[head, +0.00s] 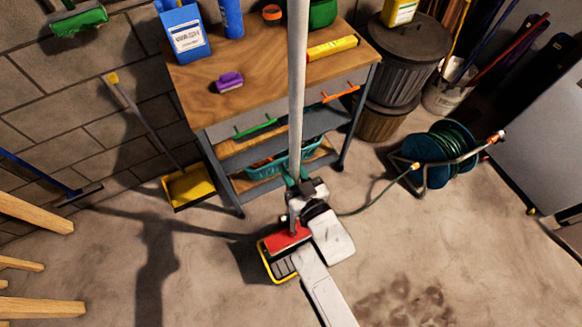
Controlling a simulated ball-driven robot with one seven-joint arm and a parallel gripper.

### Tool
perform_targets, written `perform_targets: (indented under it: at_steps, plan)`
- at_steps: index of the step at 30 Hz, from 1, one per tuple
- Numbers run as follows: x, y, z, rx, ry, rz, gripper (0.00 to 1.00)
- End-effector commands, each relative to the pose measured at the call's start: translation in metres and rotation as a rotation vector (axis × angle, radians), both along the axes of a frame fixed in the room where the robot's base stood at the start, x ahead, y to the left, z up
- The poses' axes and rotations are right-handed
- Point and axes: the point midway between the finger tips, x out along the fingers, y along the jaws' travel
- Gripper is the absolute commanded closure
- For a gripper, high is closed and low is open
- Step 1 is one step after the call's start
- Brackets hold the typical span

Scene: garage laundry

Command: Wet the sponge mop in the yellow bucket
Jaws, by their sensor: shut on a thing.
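The sponge mop (298,85) has a long grey handle that stands near upright in the middle of the head view. Its red sponge head (286,237) is at the lower end. My gripper (297,179) is shut on the handle, a little above the sponge head. The yellow bucket (268,268) is on the floor under the sponge head; its yellow rim and dark inside show at the left, and my arm covers its right part. The sponge head lies within or just over the bucket's opening; I cannot tell how deep. No water can be made out.
A wooden-topped workbench (215,100) with bottles stands behind. A yellow dustpan (190,187) leans at its left. A green hose reel (437,160) and a dark bin (400,65) are at the right. Wooden legs (35,212) stand at left. A muddy stain (405,303) marks open floor.

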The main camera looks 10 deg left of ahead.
Motion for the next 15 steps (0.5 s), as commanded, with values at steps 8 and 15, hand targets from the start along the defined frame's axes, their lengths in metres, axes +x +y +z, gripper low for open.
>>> perform_targets:
  at_steps: [8, 15]
  plan:
    - [0.001, 0.000, -0.027, 0.001, -0.004, 0.000, 1.00]
    - [0.001, 0.000, -0.048, 0.001, -0.004, 0.000, 1.00]
